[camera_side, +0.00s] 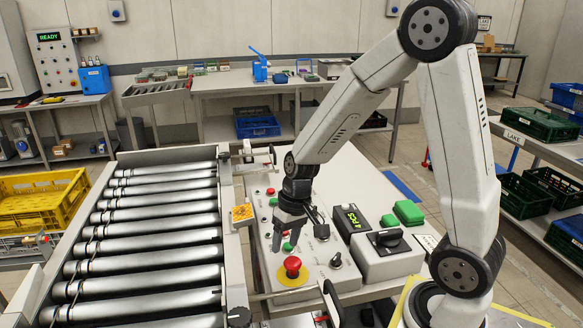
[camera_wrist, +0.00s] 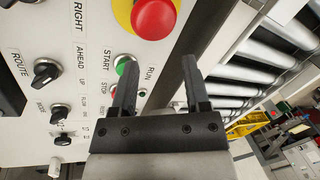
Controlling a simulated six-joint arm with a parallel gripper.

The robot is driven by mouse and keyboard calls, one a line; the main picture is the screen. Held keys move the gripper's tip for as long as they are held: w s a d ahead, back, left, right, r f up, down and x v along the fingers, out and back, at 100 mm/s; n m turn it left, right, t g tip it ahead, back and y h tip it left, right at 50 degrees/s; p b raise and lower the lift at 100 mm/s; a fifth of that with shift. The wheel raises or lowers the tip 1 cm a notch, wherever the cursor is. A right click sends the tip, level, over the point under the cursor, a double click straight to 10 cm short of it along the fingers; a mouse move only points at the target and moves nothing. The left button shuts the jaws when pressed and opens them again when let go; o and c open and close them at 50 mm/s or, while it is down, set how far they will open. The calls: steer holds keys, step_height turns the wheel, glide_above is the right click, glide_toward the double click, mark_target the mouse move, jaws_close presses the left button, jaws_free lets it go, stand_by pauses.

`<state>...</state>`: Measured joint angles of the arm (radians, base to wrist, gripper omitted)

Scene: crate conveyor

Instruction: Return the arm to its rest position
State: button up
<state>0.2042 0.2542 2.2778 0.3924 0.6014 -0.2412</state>
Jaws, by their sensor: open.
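My gripper (camera_side: 288,222) hangs at the end of my white arm, pointing down over the control panel (camera_side: 318,262) beside the roller conveyor. In the wrist view my gripper (camera_wrist: 152,85) has its two dark fingers apart with nothing between them. The green START button (camera_wrist: 124,65) shows just beyond the left finger, with the red STOP button (camera_wrist: 139,93) partly behind that finger. The red emergency stop (camera_side: 292,266) on its yellow base is in front of the gripper in the side view. I cannot tell whether a fingertip touches the panel.
The roller conveyor (camera_side: 150,235) lies left of the panel. A grey box with a black knob (camera_side: 388,238) and a display box (camera_side: 352,221) stand to the right of the gripper. A yellow crate (camera_side: 42,206) is at far left. Open air surrounds my upper arm.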

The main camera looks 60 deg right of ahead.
steer(key=shift+s+a+r+n+t+h, duration=0.25)
steer(key=shift+s+a+n+h, duration=0.25)
steer(key=shift+s, duration=0.4)
steer(key=shift+s+a+r+n+t+h, duration=0.1)
steer(key=shift+s+a+n+t+h, duration=0.2)
steer(key=shift+s+a+n, duration=0.45)
steer(key=shift+s+a+r+n+t+h, duration=0.25)
steer(key=shift+s+n+h, duration=0.15)
steer(key=shift+s, duration=0.7)
